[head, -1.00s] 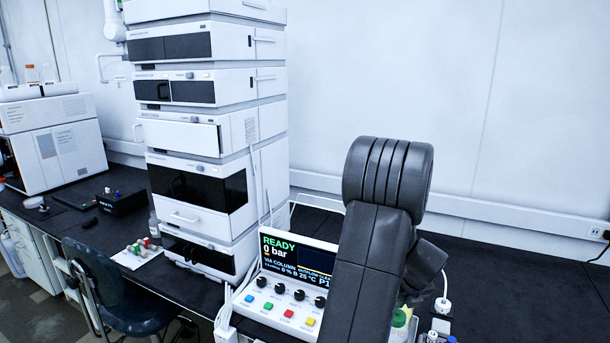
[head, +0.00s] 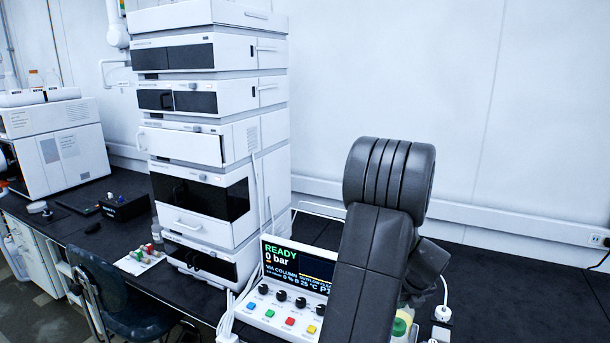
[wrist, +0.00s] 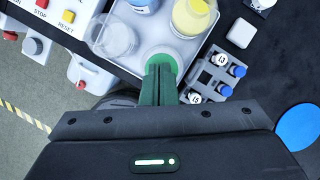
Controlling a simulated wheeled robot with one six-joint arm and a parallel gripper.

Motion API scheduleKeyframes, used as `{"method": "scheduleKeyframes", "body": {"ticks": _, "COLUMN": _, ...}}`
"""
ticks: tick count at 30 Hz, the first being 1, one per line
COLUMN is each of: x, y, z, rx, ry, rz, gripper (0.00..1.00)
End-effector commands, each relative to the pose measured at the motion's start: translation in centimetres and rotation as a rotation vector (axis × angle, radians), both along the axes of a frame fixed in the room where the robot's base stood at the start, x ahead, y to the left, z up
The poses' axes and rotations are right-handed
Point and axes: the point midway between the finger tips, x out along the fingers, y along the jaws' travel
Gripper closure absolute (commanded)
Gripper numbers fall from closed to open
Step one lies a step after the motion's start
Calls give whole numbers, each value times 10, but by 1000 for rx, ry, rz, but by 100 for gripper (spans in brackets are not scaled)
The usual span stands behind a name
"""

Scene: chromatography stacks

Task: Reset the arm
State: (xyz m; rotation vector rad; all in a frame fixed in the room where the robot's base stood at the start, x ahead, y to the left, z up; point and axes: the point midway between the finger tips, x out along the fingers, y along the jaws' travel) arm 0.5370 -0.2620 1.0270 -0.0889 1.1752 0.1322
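My arm (head: 375,240) rises dark grey in front of the bench in the head view, with its end bent down behind the forearm, so my gripper is hidden there. In the wrist view my gripper (wrist: 160,84) shows two green fingers side by side with no clear gap between them. They look shut, and I see nothing held. The fingertips are over or just in front of a round green-topped container (wrist: 163,58) on a light tray (wrist: 126,68). I cannot tell whether they touch it.
A control box (head: 280,315) reading READY, 0 bar stands beside my arm. The tall white chromatography stack (head: 205,150) is behind it. The tray holds a clear beaker (wrist: 115,38) and a yellow-filled vessel (wrist: 190,18). A grey vial rack (wrist: 213,75) is to its right. A chair (head: 115,300) is front left.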

Motion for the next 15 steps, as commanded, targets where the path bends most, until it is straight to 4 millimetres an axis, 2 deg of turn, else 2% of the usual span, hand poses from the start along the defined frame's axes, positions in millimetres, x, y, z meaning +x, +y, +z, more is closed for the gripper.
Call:
{"method": "scheduleKeyframes", "body": {"ticks": 1, "x": 0, "y": 0, "z": 17, "rx": -1, "ry": -2, "rz": 1, "gripper": 100}}
{"method": "scheduleKeyframes", "body": {"ticks": 4, "x": 1, "y": 0, "z": 32, "rx": -2, "ry": -4, "rz": 1, "gripper": 100}}
{"method": "scheduleKeyframes", "body": {"ticks": 9, "x": 0, "y": 0, "z": -10, "rx": 1, "ry": 2, "rz": -1, "gripper": 100}}
{"method": "scheduleKeyframes", "body": {"ticks": 15, "x": 0, "y": 0, "z": -35, "rx": 1, "ry": 1, "rz": -1, "gripper": 100}}
